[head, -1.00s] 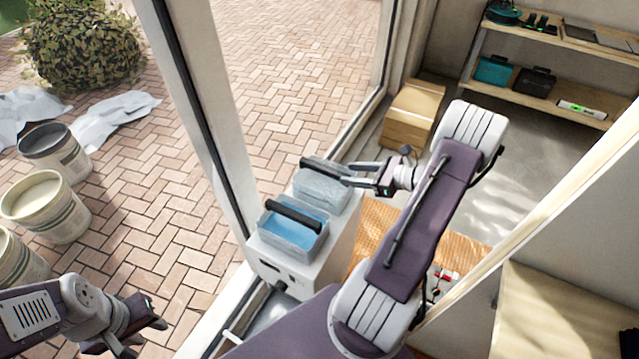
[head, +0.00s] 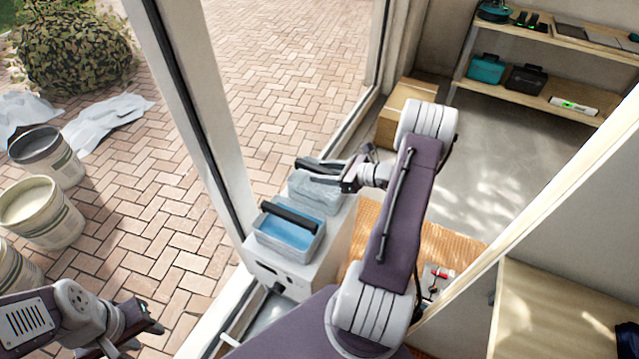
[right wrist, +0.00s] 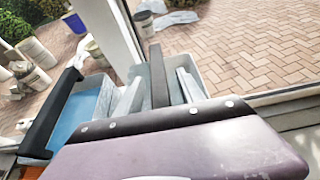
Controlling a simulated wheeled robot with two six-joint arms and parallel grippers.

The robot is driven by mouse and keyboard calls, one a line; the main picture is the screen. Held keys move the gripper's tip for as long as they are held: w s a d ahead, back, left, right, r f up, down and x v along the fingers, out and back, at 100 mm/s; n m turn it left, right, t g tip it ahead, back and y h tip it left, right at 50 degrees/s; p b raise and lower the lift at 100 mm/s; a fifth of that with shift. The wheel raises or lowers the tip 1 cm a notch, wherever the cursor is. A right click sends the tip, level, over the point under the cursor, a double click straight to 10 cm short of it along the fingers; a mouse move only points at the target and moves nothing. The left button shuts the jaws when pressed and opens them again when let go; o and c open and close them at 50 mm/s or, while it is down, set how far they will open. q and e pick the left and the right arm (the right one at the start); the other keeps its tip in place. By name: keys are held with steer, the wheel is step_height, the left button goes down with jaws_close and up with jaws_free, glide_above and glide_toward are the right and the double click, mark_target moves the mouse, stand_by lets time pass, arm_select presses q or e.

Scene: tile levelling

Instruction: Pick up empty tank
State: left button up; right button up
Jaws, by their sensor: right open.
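The empty tank (head: 318,195) is a clear grey box with a black handle, at the back on a white unit (head: 290,275). In front of it stands a second tank (head: 290,240) with blue water and a black handle. My right gripper (head: 312,172) is open at the empty tank's handle. In the right wrist view the empty tank's handle (right wrist: 158,75) lies between my two pale fingers; whether they touch it is unclear. The water tank (right wrist: 80,115) is at left there. My left gripper (head: 150,325) is at lower left, away from the tanks; its jaw opening is unclear.
A window frame post (head: 195,110) stands close to the left of the tanks. Buckets (head: 40,210) stand on the paving outside. A cardboard box (head: 400,105) and a shelf (head: 530,90) are behind my right arm. An orange mat (head: 450,245) lies on the floor.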

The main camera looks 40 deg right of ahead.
jaws_close()
steer(key=shift+s, duration=0.1)
stand_by(1.2)
